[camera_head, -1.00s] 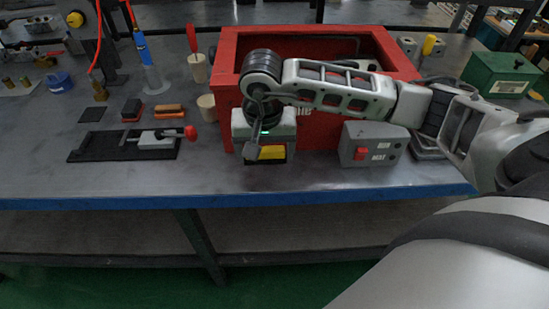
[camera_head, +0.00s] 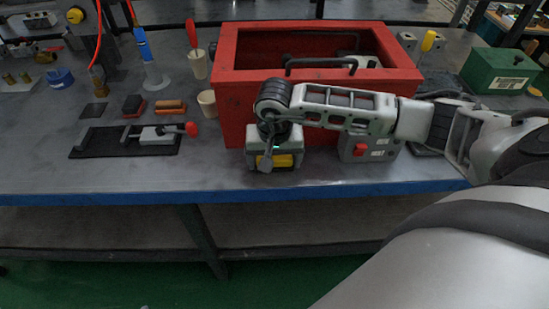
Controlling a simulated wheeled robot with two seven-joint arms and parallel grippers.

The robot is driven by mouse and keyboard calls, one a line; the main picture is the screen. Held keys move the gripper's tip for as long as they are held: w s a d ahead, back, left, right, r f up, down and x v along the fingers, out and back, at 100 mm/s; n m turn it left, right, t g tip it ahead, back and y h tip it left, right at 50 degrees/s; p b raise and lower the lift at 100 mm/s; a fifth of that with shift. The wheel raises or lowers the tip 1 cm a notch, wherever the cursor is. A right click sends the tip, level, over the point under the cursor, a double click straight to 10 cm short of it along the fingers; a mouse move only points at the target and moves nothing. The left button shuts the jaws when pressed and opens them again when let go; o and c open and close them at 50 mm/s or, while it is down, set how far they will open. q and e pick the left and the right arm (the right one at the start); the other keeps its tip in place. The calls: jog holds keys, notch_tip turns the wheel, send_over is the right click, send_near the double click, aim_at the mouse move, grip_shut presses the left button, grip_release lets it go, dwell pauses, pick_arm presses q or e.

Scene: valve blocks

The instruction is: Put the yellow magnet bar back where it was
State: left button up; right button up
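The yellow magnet bar (camera_head: 283,161) is at the lower end of my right gripper (camera_head: 274,163), low in front of the red box (camera_head: 232,112), near the bench's front edge. My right gripper appears shut on it; its fingertips are partly hidden by the hand and wrist. I cannot tell whether the bar touches the bench. My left gripper is not in view.
A grey switch box (camera_head: 360,148) with a red button stands right of the gripper. A black plate with a red-knobbed clamp (camera_head: 160,135) lies to the left. A green box (camera_head: 498,72) stands at the back right.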

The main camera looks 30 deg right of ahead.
jog(key=shift+o, duration=0.8)
jog(key=shift+r, duration=0.5)
pick_arm(q)
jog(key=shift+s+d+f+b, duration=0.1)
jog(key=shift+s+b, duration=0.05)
jog(key=shift+b, duration=0.4)
pick_arm(e)
notch_tip(320, 180, up, 11)
jog(key=s, duration=0.1)
jog(key=shift+a+r, duration=0.15)
jog(key=shift+a, duration=0.25)
jog(key=shift+s, duration=0.1)
